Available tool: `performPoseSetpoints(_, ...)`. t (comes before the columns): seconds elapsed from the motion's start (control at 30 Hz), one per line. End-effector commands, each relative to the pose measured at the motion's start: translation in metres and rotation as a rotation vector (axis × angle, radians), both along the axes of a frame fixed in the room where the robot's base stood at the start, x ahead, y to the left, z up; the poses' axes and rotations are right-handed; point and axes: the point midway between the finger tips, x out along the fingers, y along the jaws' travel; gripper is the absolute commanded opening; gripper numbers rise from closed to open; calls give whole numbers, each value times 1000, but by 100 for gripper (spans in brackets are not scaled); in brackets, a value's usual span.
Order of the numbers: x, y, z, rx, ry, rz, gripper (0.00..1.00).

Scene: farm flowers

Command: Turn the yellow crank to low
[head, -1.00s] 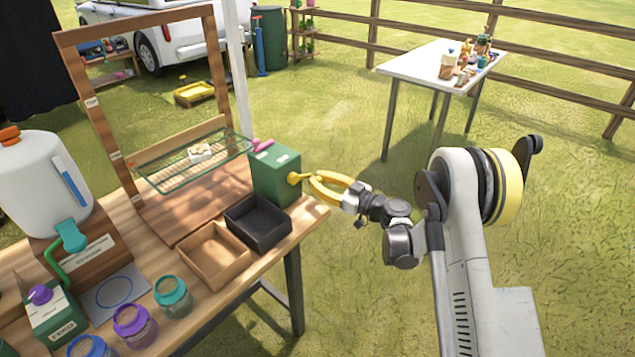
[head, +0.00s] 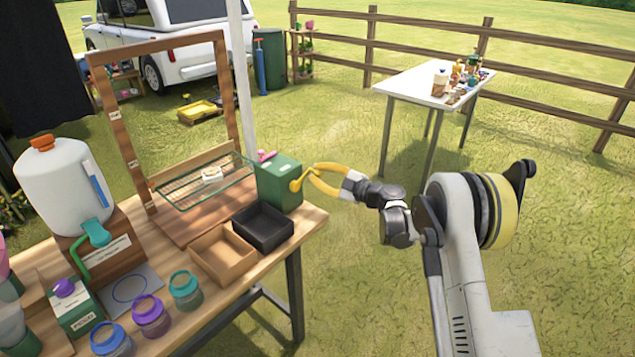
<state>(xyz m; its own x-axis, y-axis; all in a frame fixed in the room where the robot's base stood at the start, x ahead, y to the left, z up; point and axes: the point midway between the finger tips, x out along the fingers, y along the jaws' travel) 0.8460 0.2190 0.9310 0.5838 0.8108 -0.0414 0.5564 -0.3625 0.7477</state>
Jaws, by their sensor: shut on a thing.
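The yellow crank (head: 296,184) sticks out of the right side of a green box (head: 284,199) at the right end of the wooden bench. My gripper (head: 313,174) has yellow fingers and reaches in from the right. Its fingertips are shut on the crank's handle end, beside the box. A wire shelf (head: 205,181) hangs in a wooden frame (head: 226,95) left of the box. Labels on the frame's left post are too small to read.
A black tray (head: 291,231) and a brown tray (head: 223,281) sit in front of the box. Grass right of the bench is open up to a white table (head: 405,86).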

Motion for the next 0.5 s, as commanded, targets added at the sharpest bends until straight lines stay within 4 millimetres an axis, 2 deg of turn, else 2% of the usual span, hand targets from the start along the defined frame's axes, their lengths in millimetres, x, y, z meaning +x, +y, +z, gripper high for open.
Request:
performPoseSetpoints(0.17,3,2,13,-103,-131,0,0)
performPoseSetpoints(0.5,-9,12,31,-298,-381,0,0)
